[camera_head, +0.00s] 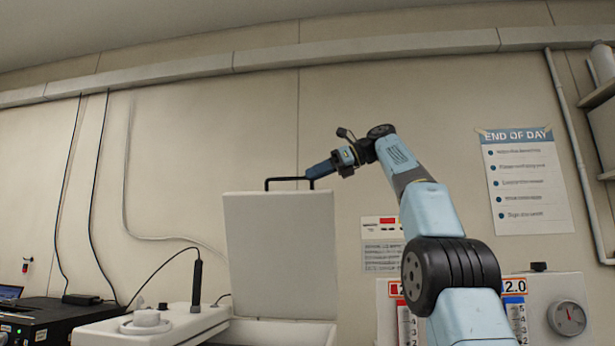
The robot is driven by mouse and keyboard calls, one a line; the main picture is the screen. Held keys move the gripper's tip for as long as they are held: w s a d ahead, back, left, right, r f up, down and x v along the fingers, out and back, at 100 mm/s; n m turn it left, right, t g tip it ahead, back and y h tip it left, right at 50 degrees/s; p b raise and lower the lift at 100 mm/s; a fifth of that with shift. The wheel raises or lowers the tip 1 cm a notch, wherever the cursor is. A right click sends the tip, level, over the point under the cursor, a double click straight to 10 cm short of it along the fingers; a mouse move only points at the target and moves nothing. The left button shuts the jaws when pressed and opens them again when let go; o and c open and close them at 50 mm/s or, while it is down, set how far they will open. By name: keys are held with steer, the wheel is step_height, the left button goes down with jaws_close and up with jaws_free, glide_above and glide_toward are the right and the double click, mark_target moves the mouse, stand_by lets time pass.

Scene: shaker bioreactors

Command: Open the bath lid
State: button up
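The bath lid (281,255) is a pale grey panel standing raised, close to upright, above the white bath body (285,333) at the lower centre. A black bar handle (287,180) runs along the lid's top edge. My gripper (310,172) reaches in from the right, its blue fingers at the handle's right end and overlapping it in the picture. The fingers are small and seen from the side, so whether they are closed around the bar cannot be told. The inside of the bath is hidden by the lid's panel and the low view.
A white device with a round knob (147,320) and an upright black probe (197,280) stands left of the bath. A black box (40,322) is further left. A gauge panel (566,318) with coloured scales stands at right.

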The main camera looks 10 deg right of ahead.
steer(key=s+d, duration=0.3)
steer(key=d, duration=0.6)
steer(key=shift+s+d, duration=0.15)
steer(key=shift+d, duration=0.25)
